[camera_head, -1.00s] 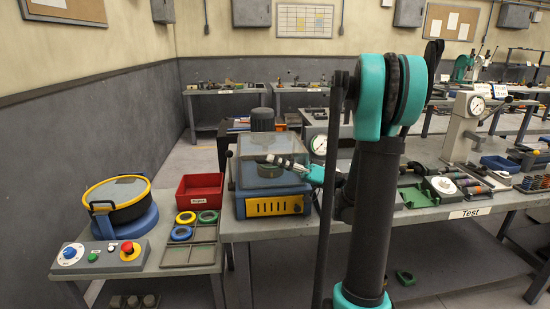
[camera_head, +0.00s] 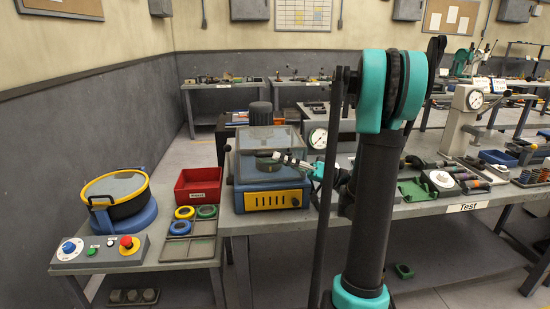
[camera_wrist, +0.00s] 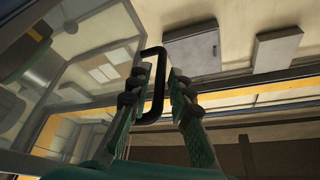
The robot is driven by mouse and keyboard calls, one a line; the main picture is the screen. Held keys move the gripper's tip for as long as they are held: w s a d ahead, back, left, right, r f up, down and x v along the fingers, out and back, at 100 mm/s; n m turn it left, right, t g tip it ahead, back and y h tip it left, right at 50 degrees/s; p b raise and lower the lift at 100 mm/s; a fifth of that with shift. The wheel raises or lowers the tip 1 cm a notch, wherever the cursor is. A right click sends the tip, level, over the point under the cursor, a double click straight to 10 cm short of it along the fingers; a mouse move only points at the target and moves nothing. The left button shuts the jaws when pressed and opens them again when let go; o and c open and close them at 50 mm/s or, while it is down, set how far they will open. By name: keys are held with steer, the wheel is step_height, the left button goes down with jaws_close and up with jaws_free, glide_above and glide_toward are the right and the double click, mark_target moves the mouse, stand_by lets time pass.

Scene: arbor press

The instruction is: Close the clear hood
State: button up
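The clear hood (camera_head: 252,140) is a see-through box with a grey frame on the blue and yellow machine (camera_head: 272,200). I cannot tell whether its lower edge is fully seated on the base. A dark round part shows dimly through it. My gripper (camera_head: 277,157) reaches in from the right at the hood's front. In the wrist view the hood (camera_wrist: 85,40) fills the left side, with its black handle (camera_wrist: 157,70) at the edge. My gripper (camera_wrist: 158,90) has its fingers apart, with the handle between them and nearer the left finger. Contact is unclear.
A red bin (camera_head: 199,184), colored rings (camera_head: 182,227) in a grey tray and a control box (camera_head: 98,252) with an emergency-stop button stand left of the machine. A dial gauge (camera_head: 318,138) stands close on the right, behind my arm.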

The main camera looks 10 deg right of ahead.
steer(key=v, duration=0.9)
steer(key=shift+d, duration=0.3)
steer(key=shift+a+f, duration=0.1)
steer(key=shift+f, duration=0.05)
steer(key=s+a+f+m+g+h, duration=0.1)
steer(key=s+a+f+m+h, duration=0.2)
steer(key=a+f+h, duration=0.25)
steer(key=s+a+f+m+g+h, duration=0.1)
steer(key=s+a+f+m+h, duration=0.1)
steer(key=a+f+m+h, duration=0.35)
steer(key=s+d+f+t+h, duration=0.1)
steer(key=s+d+f+h, duration=0.8)
steer(key=f+h, duration=0.1)
steer(key=shift+s+d+f, duration=0.15)
steer(key=shift+s+f, duration=0.25)
steer(key=shift+f, duration=0.15)
